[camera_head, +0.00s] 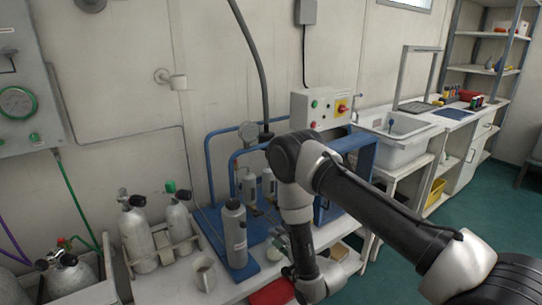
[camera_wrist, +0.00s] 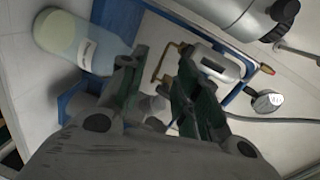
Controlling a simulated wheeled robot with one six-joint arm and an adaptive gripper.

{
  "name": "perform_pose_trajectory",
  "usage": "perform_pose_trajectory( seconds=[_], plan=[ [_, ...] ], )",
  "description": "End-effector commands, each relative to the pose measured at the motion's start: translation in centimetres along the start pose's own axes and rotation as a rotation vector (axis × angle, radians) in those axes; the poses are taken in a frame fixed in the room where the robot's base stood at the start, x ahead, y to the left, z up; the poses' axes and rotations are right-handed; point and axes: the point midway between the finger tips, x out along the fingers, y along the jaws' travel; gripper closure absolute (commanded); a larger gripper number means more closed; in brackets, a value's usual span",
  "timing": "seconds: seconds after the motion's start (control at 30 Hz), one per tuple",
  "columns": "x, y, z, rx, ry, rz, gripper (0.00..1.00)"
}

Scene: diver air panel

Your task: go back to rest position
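My gripper (camera_wrist: 160,75) shows in the wrist view with its two dark green fingers apart and nothing held between them. In the head view my gripper (camera_head: 282,250) is low in the middle, partly hidden by my own wrist, over the bench beside the blue stand. A grey bottle (camera_head: 234,235) stands upright left of it. In the wrist view a bottle with a white label (camera_wrist: 78,42) lies to the left of the fingers, apart from them. A small grey cylinder with brass piping (camera_wrist: 213,66) shows beyond the fingers.
The blue stand (camera_head: 217,160) rises close behind my gripper. Gas cylinders (camera_head: 137,235) and a mug (camera_head: 205,274) stand to the left on the bench. A red item (camera_head: 272,293) lies at the front. A control box (camera_head: 320,108) and a sink (camera_head: 398,127) are behind and right.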

Motion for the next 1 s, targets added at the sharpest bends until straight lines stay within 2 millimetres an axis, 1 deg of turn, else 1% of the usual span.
perform_pose_trajectory(
  seconds=[0.03,0.07,0.1,0.13,0.2,0.27,0.33,0.37,0.47,0.5,0.57,0.6,0.67,0.7,0.77,0.8,0.87,0.9,0.97,1.0],
  plan=[
    [-0.2,2.3,0.3,-0.067,-0.017,0.097,0.68],
    [-0.6,4.2,0.6,-0.117,-0.036,0.175,0.68],
    [-1.6,6.8,1.0,-0.189,-0.071,0.290,0.68],
    [-2.7,8.9,1.3,-0.243,-0.105,0.383,0.68],
    [-5.3,12.4,1.8,-0.367,-0.201,0.580,0.68],
    [-7.1,13.2,1.8,-0.462,-0.290,0.716,0.68],
    [-9.3,12.8,1.1,-0.557,-0.396,0.854,0.68],
    [-10.2,12.2,0.7,-0.592,-0.442,0.906,0.68],
    [-13.6,8.6,-1.3,-0.688,-0.601,1.052,0.68],
    [-15.0,6.8,-2.1,-0.715,-0.661,1.097,0.68],
    [-17.0,3.9,-3.3,-0.745,-0.741,1.150,0.68],
    [-18.4,1.9,-4.1,-0.760,-0.791,1.178,0.68],
    [-20.6,-1.1,-5.2,-0.776,-0.859,1.211,0.68],
    [-22.0,-3.2,-6.0,-0.784,-0.898,1.226,0.68],
    [-24.3,-6.2,-7.0,-0.791,-0.951,1.244,0.68],
    [-25.8,-8.2,-7.7,-0.794,-0.981,1.252,0.68],
    [-28.1,-11.1,-8.5,-0.796,-1.018,1.259,0.68],
    [-29.6,-13.0,-9.0,-0.797,-1.037,1.261,0.68],
    [-32.0,-15.7,-9.7,-0.797,-1.057,1.260,0.68],
    [-33.5,-17.3,-10.1,-0.796,-1.063,1.258,0.68]
  ],
)
